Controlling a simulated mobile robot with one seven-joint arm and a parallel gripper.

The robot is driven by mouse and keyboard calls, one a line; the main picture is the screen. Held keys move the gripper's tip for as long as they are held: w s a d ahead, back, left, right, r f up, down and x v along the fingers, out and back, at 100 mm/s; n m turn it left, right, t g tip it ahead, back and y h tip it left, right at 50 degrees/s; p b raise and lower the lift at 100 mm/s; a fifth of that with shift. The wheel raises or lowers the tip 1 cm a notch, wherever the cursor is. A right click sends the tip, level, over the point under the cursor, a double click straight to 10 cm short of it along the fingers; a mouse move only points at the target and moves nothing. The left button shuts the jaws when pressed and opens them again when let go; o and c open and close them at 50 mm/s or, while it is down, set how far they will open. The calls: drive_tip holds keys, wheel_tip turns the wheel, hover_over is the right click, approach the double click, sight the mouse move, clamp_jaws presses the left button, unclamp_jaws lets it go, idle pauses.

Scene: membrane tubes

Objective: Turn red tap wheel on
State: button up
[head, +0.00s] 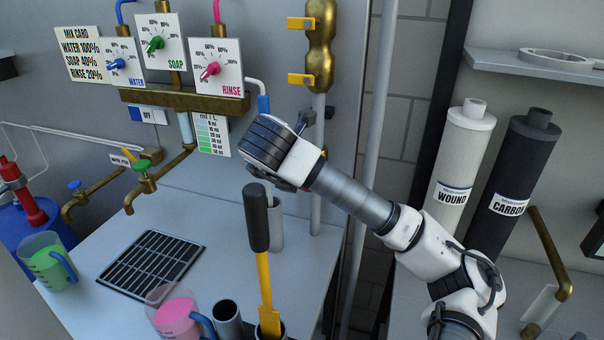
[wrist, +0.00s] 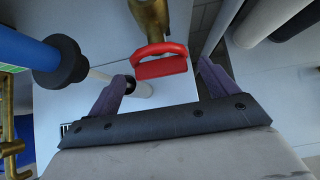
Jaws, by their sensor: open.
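The red tap wheel (wrist: 160,65) shows in the wrist view as a red loop-shaped handle on the end of a brass pipe (wrist: 150,20). It lies crosswise between the tips of my open gripper (wrist: 162,72), with a gap on either side. Whether it sits inside the jaws or just beyond the tips, I cannot tell. In the head view my gripper (head: 283,148) is at the upright pipe right of the mix panel. It hides the red tap wheel there, and its own fingers are mostly hidden.
A black-ended blue tube (wrist: 62,62) is close to the left finger. Below my gripper stand a yellow-shafted tool (head: 264,285) with a dark grip and a pink jug (head: 175,318). Brass dial panel (head: 180,98) is left; white and black filter cylinders (head: 460,165) are right.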

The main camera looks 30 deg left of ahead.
drive_tip(key=shift+w+f, duration=0.15)
drive_tip(key=shift+f, duration=0.05)
drive_tip(key=c, duration=1)
